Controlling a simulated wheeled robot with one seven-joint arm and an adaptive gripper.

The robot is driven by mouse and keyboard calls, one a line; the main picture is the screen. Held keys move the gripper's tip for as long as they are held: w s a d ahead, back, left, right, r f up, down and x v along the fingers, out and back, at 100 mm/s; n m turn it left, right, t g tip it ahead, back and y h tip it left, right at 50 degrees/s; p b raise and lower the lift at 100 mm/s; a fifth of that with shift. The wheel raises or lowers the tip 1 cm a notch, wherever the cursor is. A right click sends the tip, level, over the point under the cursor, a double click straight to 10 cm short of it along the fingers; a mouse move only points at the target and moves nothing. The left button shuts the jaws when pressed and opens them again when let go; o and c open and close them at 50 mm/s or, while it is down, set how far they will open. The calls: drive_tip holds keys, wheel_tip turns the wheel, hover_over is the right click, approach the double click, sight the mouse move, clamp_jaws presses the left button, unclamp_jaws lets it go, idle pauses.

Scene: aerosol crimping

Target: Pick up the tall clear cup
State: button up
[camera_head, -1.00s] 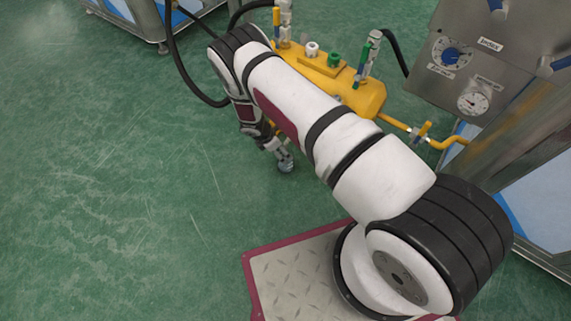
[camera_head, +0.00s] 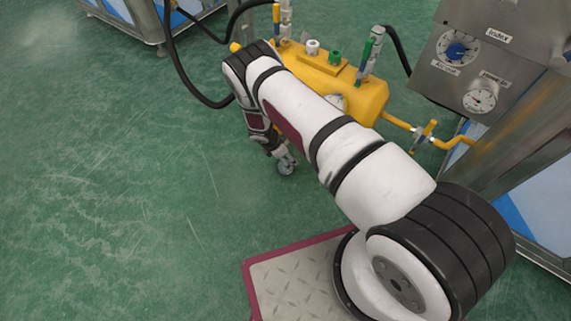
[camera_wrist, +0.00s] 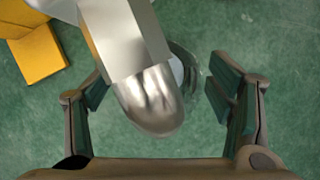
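My gripper (camera_wrist: 160,88) is open in the wrist view, with one dark-padded finger at each side. A clear round-rimmed thing, likely the tall clear cup (camera_wrist: 192,72), shows partly between the fingers, nearer the right one. A rounded metal piece (camera_wrist: 150,95) in front covers most of it, so its height and contact with the fingers cannot be told. In the head view my gripper (camera_head: 283,158) points down low beside the yellow tank, with a small greyish shape at its tip. I cannot make out the cup clearly there.
The yellow tank (camera_head: 360,98) with valves and fittings stands just right of my gripper. A black hose (camera_head: 183,72) loops to its left. A steel panel with gauges (camera_head: 470,70) stands at the right. The green floor (camera_head: 110,190) is clear on the left.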

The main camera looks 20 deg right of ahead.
drive_tip(key=c, duration=1.4)
drive_tip(key=shift+r, duration=0.15)
